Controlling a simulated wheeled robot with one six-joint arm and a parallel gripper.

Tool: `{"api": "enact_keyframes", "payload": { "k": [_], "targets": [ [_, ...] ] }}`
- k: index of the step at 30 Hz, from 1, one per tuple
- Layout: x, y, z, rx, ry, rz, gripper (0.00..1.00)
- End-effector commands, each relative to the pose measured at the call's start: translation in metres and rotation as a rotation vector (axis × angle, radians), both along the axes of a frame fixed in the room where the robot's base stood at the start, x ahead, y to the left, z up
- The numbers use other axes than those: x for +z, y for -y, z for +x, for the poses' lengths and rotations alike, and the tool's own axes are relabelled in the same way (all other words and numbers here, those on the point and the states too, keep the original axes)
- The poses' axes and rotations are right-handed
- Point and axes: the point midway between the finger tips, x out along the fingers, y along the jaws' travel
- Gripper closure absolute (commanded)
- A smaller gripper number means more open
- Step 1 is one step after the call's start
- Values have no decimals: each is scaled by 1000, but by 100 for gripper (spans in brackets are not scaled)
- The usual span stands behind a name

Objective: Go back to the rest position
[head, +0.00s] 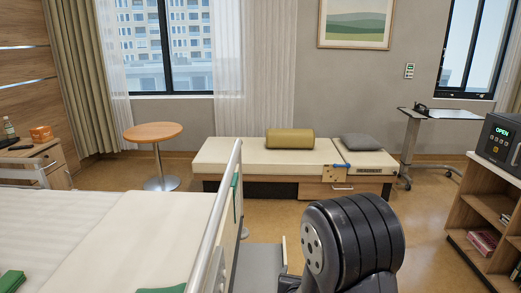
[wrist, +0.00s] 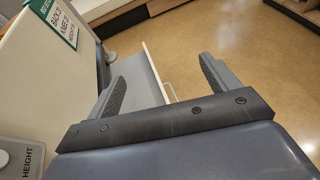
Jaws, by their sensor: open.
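My gripper (wrist: 162,72) shows in the wrist view with its two grey fingers spread wide apart and nothing held between them. Beyond the fingers is a pulled-out grey drawer (wrist: 138,72) with a pale front panel and a thin handle (wrist: 171,92). The fingers appear apart from the handle, though the gap is hard to judge. In the head view the same drawer seems to show as a grey surface (head: 258,268) beside the bed. My dark arm is at the lower right there and hides the gripper.
The bed (head: 150,235) with its raised rail (head: 218,215) stands close on the left. A wooden shelf unit (head: 480,225) stands on the right. A daybed (head: 230,155), a round table (head: 153,132) and an overbed table (head: 432,113) are farther back. Floor (head: 425,235) between is clear.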

Motion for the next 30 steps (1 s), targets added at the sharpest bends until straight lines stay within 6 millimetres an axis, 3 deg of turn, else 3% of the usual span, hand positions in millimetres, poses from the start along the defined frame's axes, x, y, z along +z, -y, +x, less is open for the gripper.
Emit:
{"api": "enact_keyframes", "payload": {
  "k": [1, 15, 30],
  "targets": [
    [10, 3, -1, -4, 0, 0, 17],
    [52, 21, -13, -32, 1, 5, 17],
    [64, 28, -18, -43, 0, 8, 17]
  ]
}}
